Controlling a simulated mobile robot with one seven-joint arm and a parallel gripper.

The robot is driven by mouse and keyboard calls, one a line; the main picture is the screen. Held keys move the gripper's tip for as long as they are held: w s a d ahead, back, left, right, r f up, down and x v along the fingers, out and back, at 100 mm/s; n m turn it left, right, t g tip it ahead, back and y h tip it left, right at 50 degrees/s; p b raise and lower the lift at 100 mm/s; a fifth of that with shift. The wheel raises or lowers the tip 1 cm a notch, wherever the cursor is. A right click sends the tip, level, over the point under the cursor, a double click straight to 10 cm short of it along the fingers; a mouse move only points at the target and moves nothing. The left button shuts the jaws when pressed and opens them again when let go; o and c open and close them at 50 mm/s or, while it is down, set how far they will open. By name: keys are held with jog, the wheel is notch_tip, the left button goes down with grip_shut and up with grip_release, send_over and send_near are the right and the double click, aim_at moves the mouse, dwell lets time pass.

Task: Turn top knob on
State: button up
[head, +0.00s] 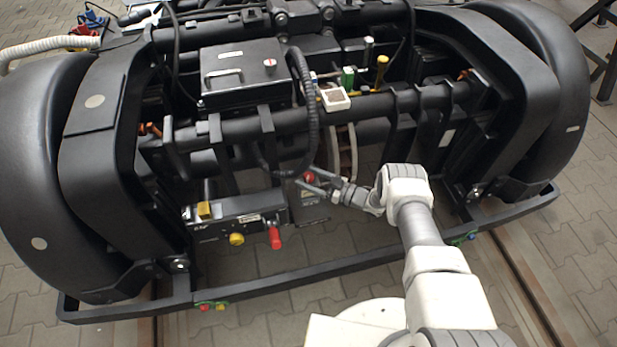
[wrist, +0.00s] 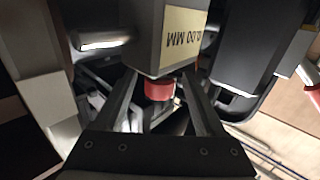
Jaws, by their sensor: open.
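A red knob (head: 309,177) sits under the middle of the bogie, on the end of a grey block; the two show closer in the wrist view, the knob (wrist: 158,90) and the block (wrist: 172,38) with its pale label. I cannot tell for sure that it is the top knob. My gripper (head: 307,179) is open, its fingers reaching to the knob from the right. In the wrist view my gripper (wrist: 159,76) has one finger on each side of the knob. I cannot tell whether either finger touches it.
A black control box (head: 238,222) at lower left carries a yellow knob (head: 237,239) and a red handle (head: 275,237). Black bars and a hanging cable (head: 310,105) are close above my gripper. A low frame rail (head: 330,265) crosses in front. Paved floor is free below.

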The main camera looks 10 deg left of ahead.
jog(key=p+v, duration=0.3)
jog(key=v, duration=1.4)
jog(key=shift+d, duration=0.2)
jog(key=shift+r, duration=0.1)
